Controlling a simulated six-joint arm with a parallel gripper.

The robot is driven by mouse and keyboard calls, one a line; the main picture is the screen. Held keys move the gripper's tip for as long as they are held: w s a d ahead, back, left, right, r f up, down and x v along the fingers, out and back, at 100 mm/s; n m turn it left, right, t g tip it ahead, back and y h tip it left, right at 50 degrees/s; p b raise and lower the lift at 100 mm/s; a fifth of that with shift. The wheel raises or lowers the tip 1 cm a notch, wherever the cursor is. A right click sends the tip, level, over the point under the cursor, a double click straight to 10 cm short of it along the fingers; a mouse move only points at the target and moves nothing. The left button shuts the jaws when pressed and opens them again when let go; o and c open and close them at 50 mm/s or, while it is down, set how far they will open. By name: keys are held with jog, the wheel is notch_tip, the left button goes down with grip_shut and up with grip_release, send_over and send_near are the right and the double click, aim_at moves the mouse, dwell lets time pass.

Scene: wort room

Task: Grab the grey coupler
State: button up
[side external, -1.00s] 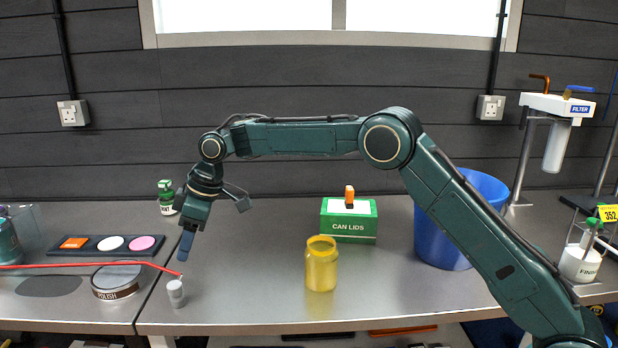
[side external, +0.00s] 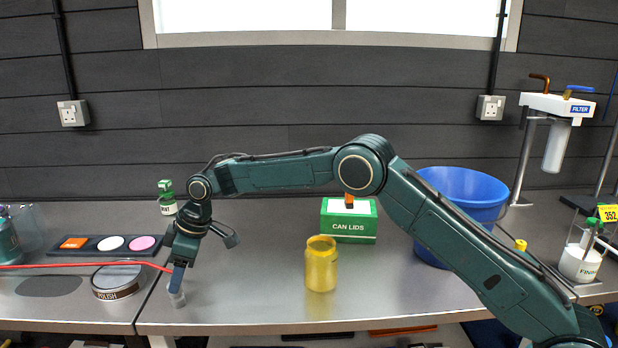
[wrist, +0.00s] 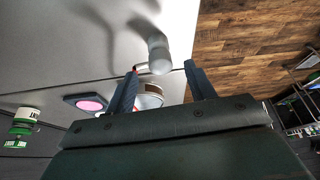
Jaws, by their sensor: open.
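The grey coupler (side external: 178,299) is a small pale cylinder standing near the front left corner of the right-hand bench. My gripper (side external: 177,287) points down at it, and a finger hides its upper part in the side view. In the wrist view the coupler (wrist: 159,56) shows just beyond the open fingertips, roughly midway between them. My gripper's two dark fingers (wrist: 161,68) stand apart with nothing held. Whether a finger touches the coupler cannot be told.
A red tube (side external: 90,265) runs in from the left and ends close by the coupler and my gripper. A polish tin (side external: 118,282) stands left of it. A yellow jar (side external: 321,265) stands to the right. Bare bench (side external: 245,280) lies between coupler and jar.

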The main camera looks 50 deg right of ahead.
aim_at(178, 301)
jog(key=shift+x, duration=2)
jog(key=shift+s, duration=0.1)
jog(key=c, duration=1)
